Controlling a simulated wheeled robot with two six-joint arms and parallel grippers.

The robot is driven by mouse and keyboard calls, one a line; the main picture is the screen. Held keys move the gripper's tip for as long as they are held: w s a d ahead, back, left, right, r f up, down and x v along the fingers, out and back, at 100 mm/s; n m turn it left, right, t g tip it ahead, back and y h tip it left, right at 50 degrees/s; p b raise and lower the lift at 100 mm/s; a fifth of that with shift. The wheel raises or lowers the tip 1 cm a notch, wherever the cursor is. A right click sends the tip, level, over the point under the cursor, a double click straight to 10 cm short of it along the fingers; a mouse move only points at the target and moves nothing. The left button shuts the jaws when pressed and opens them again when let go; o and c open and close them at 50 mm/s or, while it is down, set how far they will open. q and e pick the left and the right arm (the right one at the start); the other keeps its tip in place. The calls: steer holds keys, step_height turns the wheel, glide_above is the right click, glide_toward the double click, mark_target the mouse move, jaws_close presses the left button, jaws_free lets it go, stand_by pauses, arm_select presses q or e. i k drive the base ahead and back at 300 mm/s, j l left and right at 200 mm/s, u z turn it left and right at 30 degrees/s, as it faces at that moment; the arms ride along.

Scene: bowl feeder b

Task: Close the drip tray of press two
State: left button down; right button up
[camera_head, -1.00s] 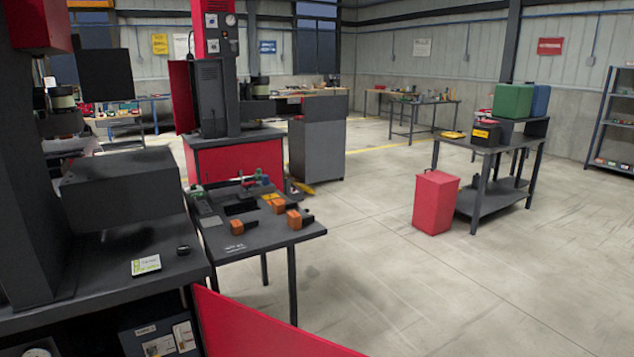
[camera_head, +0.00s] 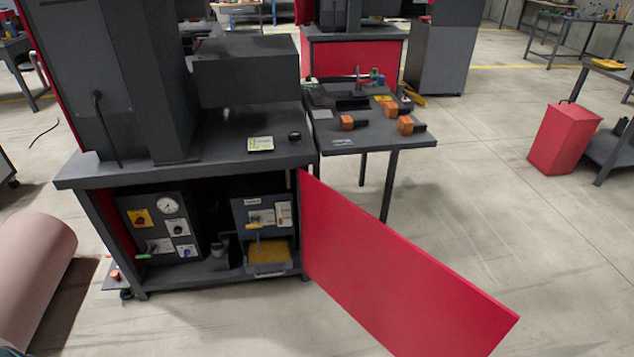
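A press (camera_head: 245,75) stands at left centre on a dark bench with an open cabinet below. Low in the cabinet's right part is a shallow tray (camera_head: 269,270) with a yellow-brown inside and a grey front edge. It looks like the drip tray and seems to stick out toward the cabinet front; how far is hard to tell. The red cabinet door (camera_head: 390,265) is swung wide open to the right. No number marking this as press two is readable. Neither of my grippers is in view.
A control panel with a gauge (camera_head: 168,206) and a labelled grey box (camera_head: 262,212) fill the cabinet. A side table (camera_head: 370,140) stands behind the door. A pinkish cylinder (camera_head: 35,265) lies at left. Floor before the cabinet is clear.

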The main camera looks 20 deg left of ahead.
mark_target(287, 264)
steer(key=u, duration=1.05)
